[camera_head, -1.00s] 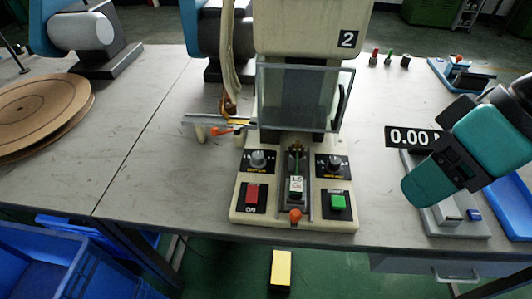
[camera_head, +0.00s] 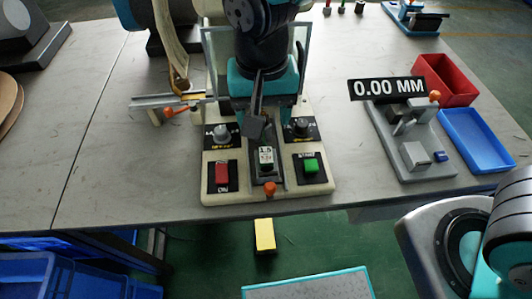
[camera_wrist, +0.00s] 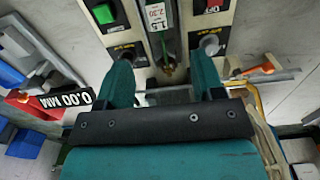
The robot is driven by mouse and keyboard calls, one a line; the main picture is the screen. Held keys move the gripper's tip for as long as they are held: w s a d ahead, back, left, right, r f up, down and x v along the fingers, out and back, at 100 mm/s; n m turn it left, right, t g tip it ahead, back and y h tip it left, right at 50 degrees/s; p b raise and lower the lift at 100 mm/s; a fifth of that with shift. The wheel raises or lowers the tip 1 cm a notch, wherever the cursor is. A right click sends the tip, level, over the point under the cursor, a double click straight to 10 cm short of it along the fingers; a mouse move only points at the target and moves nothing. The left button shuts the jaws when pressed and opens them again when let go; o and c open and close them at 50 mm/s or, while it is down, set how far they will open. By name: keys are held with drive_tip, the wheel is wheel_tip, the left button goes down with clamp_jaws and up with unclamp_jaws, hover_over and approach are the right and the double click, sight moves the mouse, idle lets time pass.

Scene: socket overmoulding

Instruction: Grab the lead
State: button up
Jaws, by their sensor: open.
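The overmoulding machine (camera_head: 210,185) stands on the table. Its centre channel holds a small block with a white label (camera_head: 266,156), which also shows at the top of the wrist view (camera_wrist: 156,14). In the wrist view, a thin part with a brass-coloured end (camera_wrist: 168,66), which may be the lead, lies in the channel; I cannot tell for sure. My gripper (camera_head: 264,103) is over the machine's middle. In the wrist view its teal fingers (camera_wrist: 165,82) are apart, one on each side of the channel, with nothing clearly held. My arm hides the machine's upper part in the head view.
Knobs, a red button (camera_head: 222,175) and a green button (camera_head: 311,166) flank the channel. A clear guard (camera_head: 215,55) stands around the work area. At right are a gauge stand (camera_head: 420,165), a red bin (camera_head: 452,85) and a blue tray (camera_head: 482,140). The left tabletop is mostly clear.

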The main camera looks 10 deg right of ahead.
hover_over(266, 152)
drive_tip(key=f, duration=0.7)
drive_tip(key=shift+s+a+f, duration=0.2)
drive_tip(key=shift+s+f, duration=0.05)
drive_tip(key=shift+s, duration=0.1)
drive_tip(key=shift+w+d+f, duration=0.1)
drive_tip(key=shift+w+f, duration=0.1)
drive_tip(key=shift+f, duration=1.15)
drive_tip(key=shift+w+d+f, duration=0.1)
drive_tip(key=shift+w+f, duration=0.05)
drive_tip(key=shift+f, duration=1.2)
drive_tip(key=shift+c, duration=0.4)
drive_tip(key=c, duration=0.9)
